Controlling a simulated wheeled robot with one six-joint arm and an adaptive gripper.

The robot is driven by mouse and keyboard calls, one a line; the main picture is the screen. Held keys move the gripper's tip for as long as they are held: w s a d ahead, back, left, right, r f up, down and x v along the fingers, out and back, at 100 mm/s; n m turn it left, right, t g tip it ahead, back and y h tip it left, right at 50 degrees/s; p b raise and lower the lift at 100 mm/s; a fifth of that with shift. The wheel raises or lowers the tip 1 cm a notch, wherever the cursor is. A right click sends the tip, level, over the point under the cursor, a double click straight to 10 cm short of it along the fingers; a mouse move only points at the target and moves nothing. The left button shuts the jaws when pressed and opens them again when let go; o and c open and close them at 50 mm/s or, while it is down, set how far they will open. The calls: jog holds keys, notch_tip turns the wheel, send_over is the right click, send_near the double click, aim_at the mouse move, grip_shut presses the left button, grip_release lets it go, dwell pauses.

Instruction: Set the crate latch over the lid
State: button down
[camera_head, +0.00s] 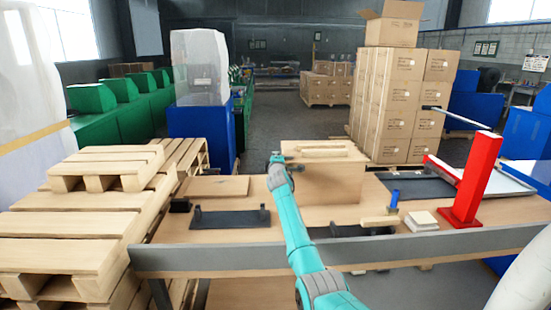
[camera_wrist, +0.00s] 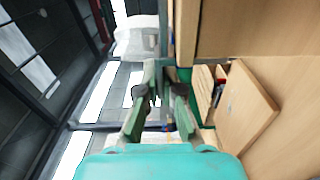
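A wooden crate (camera_head: 335,183) stands on the bench in the head view, with a flat lid (camera_head: 352,156) on top. A pale bar (camera_head: 322,149) lies along the lid. I cannot make out the latch clearly. My gripper (camera_head: 275,158) is at the crate's upper left edge and partly hides it; contact cannot be told. In the wrist view my gripper (camera_wrist: 165,76) has its two fingers apart, with no held object visible between them. A large wooden face (camera_wrist: 250,28), probably the crate, fills the upper right there, beside the right finger.
The bench (camera_head: 390,250) has a grey front edge. A wooden board (camera_head: 217,187) and a black plate (camera_head: 230,219) lie left of the crate. To the right stand a blue-handled tool (camera_head: 394,199), pale blocks (camera_head: 421,221) and a red post (camera_head: 474,180). Pallets (camera_head: 75,225) are stacked left.

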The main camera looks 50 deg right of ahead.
jog(key=c, duration=1.3)
grip_release()
jog(key=shift+s, duration=0.1)
jog(key=v, duration=1.1)
jog(key=shift+s+a, duration=0.3)
jog(key=shift+a+f, duration=0.1)
jog(key=shift+f, duration=0.05)
